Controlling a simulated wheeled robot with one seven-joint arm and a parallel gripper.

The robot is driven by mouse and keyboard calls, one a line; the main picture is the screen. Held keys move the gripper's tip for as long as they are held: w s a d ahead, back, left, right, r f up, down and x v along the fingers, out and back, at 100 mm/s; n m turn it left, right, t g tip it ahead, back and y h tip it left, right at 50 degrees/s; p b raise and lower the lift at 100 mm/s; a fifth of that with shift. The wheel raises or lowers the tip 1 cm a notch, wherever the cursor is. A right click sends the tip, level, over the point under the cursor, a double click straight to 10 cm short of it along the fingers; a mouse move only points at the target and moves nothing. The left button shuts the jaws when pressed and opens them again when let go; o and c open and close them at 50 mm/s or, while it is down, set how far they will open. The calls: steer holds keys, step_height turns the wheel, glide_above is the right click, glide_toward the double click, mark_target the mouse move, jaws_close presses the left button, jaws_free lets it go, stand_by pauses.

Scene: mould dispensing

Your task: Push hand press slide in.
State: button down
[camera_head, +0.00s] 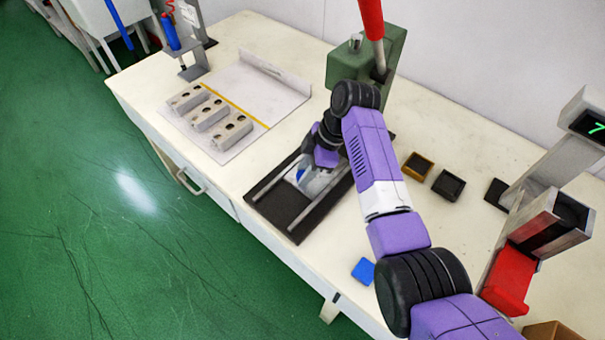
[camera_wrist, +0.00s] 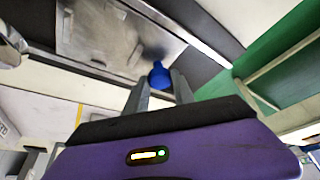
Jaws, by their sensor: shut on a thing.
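The green hand press (camera_head: 362,70) with its red lever (camera_head: 371,18) stands at the back of the table. My gripper (camera_wrist: 160,88) is shut on the slide's blue knob (camera_wrist: 158,76), one finger on each side. In the head view my wrist hides the fingertips.
Several grey mould blocks (camera_head: 209,114) lie on a white board left of the press. Small dark square trays (camera_head: 448,185) and a blue square (camera_head: 363,271) lie to the right. A device with a green display (camera_head: 590,122) stands at the far right.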

steer(key=c, duration=1.1)
jaws_free()
steer(key=shift+r, duration=0.1)
steer(key=shift+b+v, duration=0.3)
steer(key=shift+v, duration=3.55)
